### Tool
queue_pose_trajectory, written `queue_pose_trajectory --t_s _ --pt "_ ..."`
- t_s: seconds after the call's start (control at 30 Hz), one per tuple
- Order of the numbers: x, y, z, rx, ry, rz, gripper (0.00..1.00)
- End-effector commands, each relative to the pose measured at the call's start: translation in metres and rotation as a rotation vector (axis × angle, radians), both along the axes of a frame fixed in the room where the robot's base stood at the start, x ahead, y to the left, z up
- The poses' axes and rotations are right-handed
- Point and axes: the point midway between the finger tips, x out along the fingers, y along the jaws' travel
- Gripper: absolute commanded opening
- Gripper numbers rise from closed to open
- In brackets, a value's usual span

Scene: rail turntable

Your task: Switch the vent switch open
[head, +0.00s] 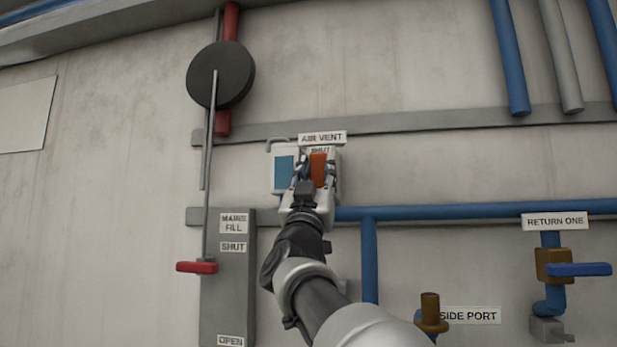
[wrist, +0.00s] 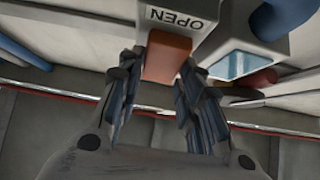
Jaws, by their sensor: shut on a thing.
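The vent switch is an orange-red handle (head: 318,169) on a pale box under the AIR VENT sign (head: 322,138). The handle shows just below a SHUT label (head: 320,151). In the wrist view the handle (wrist: 168,55) sits between my two dark fingers, beside an upside-down OPEN label (wrist: 175,18). My gripper (head: 308,168) is shut on the handle, and it also shows in the wrist view (wrist: 160,72). My fingers and wrist hide the lower part of the box in the head view.
A blue window (head: 284,173) is left of the handle. At left hang a black disc (head: 220,75) and a rod with a red handle (head: 197,267) beside the MAINS FILL plate (head: 234,223). Blue pipes (head: 440,212) run right, towards a RETURN ONE valve (head: 553,265). A brass side port (head: 430,312) is below.

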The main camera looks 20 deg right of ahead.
Motion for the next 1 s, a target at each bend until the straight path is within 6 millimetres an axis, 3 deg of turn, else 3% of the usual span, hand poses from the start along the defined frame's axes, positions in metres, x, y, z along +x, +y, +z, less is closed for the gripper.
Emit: queue_pose_trajectory --t_s 0.1,0.13,0.4,0.77,1.0 --pt "-0.001 0.000 0.001 -0.001 -0.002 -0.001 0.09" --pt "-0.001 0.000 0.001 -0.001 -0.002 -0.001 0.34" --pt "0.000 0.000 0.000 0.001 0.000 -0.001 0.52" --pt "-0.001 0.001 -0.001 0.001 0.001 0.000 0.53" --pt "-0.015 0.010 -0.017 0.001 0.003 0.000 0.53"
